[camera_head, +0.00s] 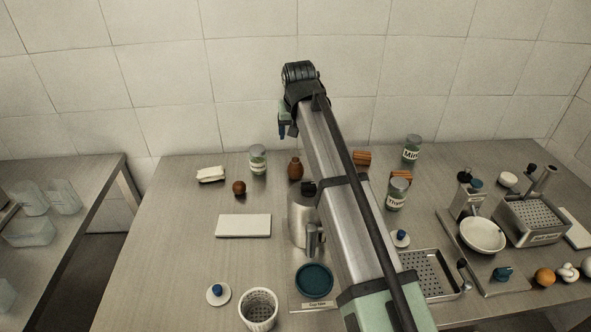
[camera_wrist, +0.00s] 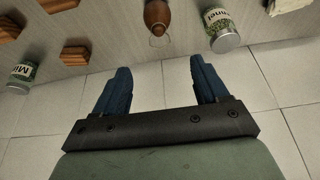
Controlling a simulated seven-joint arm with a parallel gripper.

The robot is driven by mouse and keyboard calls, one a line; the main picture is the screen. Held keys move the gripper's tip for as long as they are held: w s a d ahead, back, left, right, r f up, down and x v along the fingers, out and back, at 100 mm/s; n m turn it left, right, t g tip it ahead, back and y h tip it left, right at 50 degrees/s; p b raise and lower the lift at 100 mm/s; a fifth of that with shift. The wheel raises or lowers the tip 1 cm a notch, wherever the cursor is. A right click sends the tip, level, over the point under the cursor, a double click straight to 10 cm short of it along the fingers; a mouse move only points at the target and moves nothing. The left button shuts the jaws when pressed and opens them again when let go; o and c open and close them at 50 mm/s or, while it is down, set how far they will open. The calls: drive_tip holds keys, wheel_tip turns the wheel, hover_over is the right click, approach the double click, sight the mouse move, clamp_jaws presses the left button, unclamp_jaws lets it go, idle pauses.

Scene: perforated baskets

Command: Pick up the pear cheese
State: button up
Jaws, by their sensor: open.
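The pear cheese (camera_head: 296,168) is a brown, pear-shaped piece standing upright at the back of the steel table. In the wrist view the pear cheese (camera_wrist: 158,14) is at the top edge, partly cut off, with a thin loop of string at its narrow end. My gripper (camera_head: 282,131) is raised above and behind the table's back area, slightly left of the cheese. In the wrist view my gripper (camera_wrist: 160,64) has its two blue fingers wide apart with nothing between them. The cheese is well clear of the fingers.
A green-filled jar (camera_head: 258,160) stands left of the cheese, with a brown ball (camera_head: 239,187) nearby. A steel canister (camera_head: 303,222) stands in front. Brown blocks (camera_head: 362,158) and labelled jars (camera_head: 397,194) lie right, beyond my arm. A white board (camera_head: 243,225) lies front left. The tiled wall is close behind.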

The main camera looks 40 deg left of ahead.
sight(295, 163)
drive_tip(key=x, duration=1.3)
drive_tip(key=shift+s+f, duration=0.1)
drive_tip(key=shift+f, duration=0.3)
drive_tip(key=c, duration=1.2)
drive_tip(key=shift+r, duration=0.15)
